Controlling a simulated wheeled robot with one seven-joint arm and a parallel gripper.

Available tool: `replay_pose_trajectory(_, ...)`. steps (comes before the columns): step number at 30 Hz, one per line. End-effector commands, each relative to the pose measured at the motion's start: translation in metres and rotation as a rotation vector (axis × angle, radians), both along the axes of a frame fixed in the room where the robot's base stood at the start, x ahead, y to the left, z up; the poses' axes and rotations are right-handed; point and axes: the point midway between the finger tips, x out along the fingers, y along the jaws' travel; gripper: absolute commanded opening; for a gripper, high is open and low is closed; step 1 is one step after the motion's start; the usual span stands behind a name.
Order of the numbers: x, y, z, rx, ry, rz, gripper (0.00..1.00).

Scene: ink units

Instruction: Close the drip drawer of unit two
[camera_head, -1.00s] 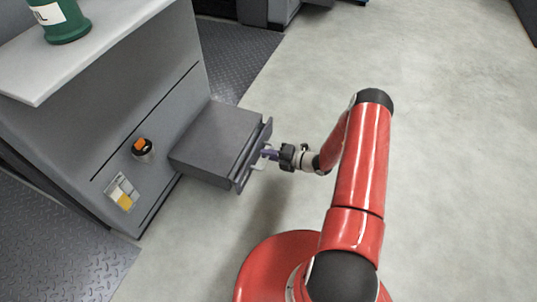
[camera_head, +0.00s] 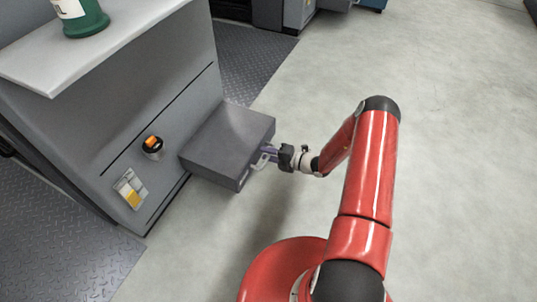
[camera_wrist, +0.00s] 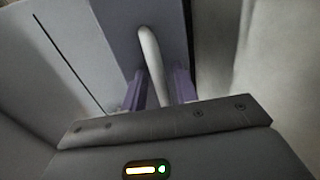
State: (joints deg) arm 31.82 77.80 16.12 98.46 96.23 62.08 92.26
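The drip drawer (camera_head: 216,171) is at the lower side of the grey ink unit (camera_head: 125,98). Its grey box stands out from the unit's face, and its front now looks flush with the box, with no gap showing. A pale bow handle (camera_head: 261,162) is on that front; it also shows in the wrist view (camera_wrist: 152,60). My gripper (camera_head: 271,153) is at the handle. In the wrist view its two purple fingers (camera_wrist: 160,88) stand on either side of the handle, close about it, and look shut on it.
An orange-topped knob (camera_head: 152,146) and a small label panel (camera_head: 130,190) are on the unit's face. A green container (camera_head: 85,22) stands on the pale shelf (camera_head: 60,68) above. Open concrete floor (camera_head: 450,110) lies to the right.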

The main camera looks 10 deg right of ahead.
Motion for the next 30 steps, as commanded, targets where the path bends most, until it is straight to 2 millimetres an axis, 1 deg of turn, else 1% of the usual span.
replay_pose_trajectory(5,-0.012,-0.018,0.005,-0.002,0.002,-0.004,0.29)
replay_pose_trajectory(9,-0.026,-0.038,0.01,-0.002,0.0,-0.005,0.29)
replay_pose_trajectory(15,-0.041,-0.057,0.014,-0.001,0.002,-0.002,0.29)
replay_pose_trajectory(19,-0.044,-0.061,0.015,-0.001,0.002,-0.001,0.29)
replay_pose_trajectory(30,-0.044,-0.061,0.015,-0.001,0.002,-0.001,0.29)
